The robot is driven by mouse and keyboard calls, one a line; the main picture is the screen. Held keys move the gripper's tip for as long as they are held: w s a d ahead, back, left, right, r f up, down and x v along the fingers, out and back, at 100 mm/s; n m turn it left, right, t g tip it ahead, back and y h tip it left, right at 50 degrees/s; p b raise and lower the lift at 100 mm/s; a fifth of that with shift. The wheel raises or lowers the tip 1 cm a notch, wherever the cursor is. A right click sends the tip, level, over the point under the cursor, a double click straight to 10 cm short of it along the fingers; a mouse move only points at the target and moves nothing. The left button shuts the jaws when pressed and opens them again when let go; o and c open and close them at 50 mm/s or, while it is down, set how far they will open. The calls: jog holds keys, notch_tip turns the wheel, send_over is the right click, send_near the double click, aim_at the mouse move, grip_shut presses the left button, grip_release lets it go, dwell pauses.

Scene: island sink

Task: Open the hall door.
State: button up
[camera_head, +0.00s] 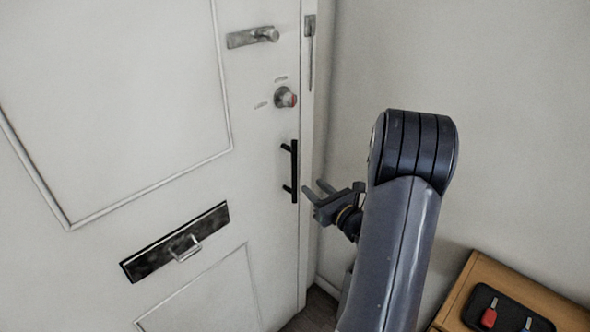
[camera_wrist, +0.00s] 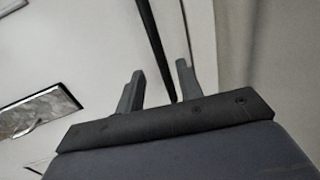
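The white hall door (camera_head: 110,110) fills the left of the head view and looks closed against its frame. A black vertical bar handle (camera_head: 294,170) is mounted near its right edge. My gripper (camera_head: 314,188) is to the right of the handle, open and empty, with a visible gap to the bar. In the wrist view, the bar (camera_wrist: 158,40) runs down the picture between my two open fingers (camera_wrist: 160,70), seemingly beyond them.
A letter slot (camera_head: 150,262) with a small pull is low on the door; it also shows in the wrist view (camera_wrist: 40,108). A bare wall (camera_head: 500,110) is at right. A wooden cabinet (camera_head: 455,300) with a dark tray (camera_head: 508,309) holding keys is at lower right.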

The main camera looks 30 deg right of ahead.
aim_at(296, 173)
jog(key=w, duration=0.3)
jog(key=w+a+p, duration=0.1)
jog(key=w, duration=0.2)
jog(key=w+p, duration=0.1)
jog(key=w, duration=0.3)
jog(key=shift+a, duration=0.4)
jog(key=shift+c, duration=0.3)
grip_shut()
